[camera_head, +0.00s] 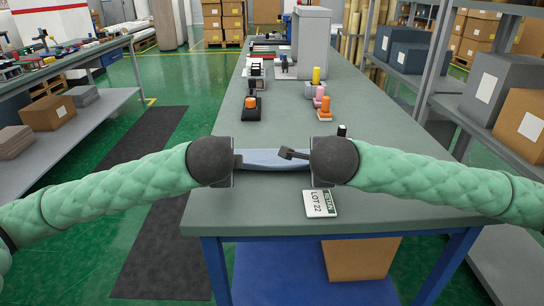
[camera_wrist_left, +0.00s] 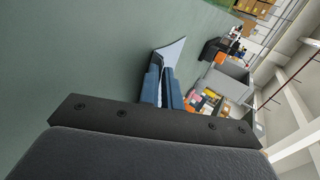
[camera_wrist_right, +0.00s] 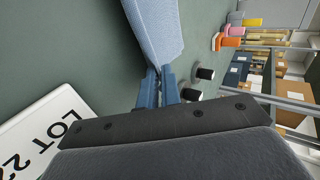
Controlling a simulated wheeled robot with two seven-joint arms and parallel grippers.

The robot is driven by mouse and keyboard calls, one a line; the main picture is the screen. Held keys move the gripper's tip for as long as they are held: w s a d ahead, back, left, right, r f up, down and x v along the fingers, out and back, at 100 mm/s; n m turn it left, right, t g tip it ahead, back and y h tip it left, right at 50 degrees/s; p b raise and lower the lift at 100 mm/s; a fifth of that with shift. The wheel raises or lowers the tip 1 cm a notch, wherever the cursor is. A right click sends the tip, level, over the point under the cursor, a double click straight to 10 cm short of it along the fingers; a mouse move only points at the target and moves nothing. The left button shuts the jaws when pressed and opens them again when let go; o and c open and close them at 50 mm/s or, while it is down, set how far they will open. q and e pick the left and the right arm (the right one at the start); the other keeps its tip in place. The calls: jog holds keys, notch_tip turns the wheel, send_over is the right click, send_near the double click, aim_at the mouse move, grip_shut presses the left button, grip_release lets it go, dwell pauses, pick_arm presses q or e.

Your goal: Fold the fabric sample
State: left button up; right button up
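The light blue fabric sample (camera_head: 268,158) is a narrow strip stretched between my two grippers over the near part of the grey table. My left gripper (camera_head: 240,160) is at its left end. In the left wrist view the fabric (camera_wrist_left: 170,56) runs between the blue fingers. My right gripper (camera_head: 309,163) is at its right end. In the right wrist view the fabric (camera_wrist_right: 155,28) runs to the closed fingers (camera_wrist_right: 160,86). The fabric's ends are partly hidden by the fingers.
A white LOT 22 card (camera_head: 320,204) lies near the front edge. A small black cylinder (camera_head: 342,130) stands behind my right gripper. The table's middle is clear.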

pick_arm(q)
jog(key=o, duration=0.7)
jog(key=shift+c, duration=0.2)
pick_arm(e)
jog(key=o, duration=0.7)
jog(key=shift+c, duration=0.2)
pick_arm(q)
jog(key=shift+r, duration=0.1)
pick_arm(e)
jog(key=shift+r, duration=0.1)
pick_arm(q)
jog(key=shift+s+r, duration=0.1)
jog(key=shift+r, duration=0.15)
pick_arm(e)
jog(key=shift+s+r, duration=0.1)
jog(key=shift+r, duration=0.15)
pick_arm(q)
jog(key=s+r, duration=0.5)
jog(key=r, duration=0.3)
jog(key=shift+s+r, duration=0.2)
jog(key=shift+s, duration=0.2)
pick_arm(e)
jog(key=s+r, duration=0.5)
jog(key=r, duration=0.3)
jog(key=shift+s+r, duration=0.2)
jog(key=shift+s, duration=0.2)
pick_arm(q)
jog(key=shift+f, duration=0.1)
pick_arm(e)
jog(key=shift+f, duration=0.1)
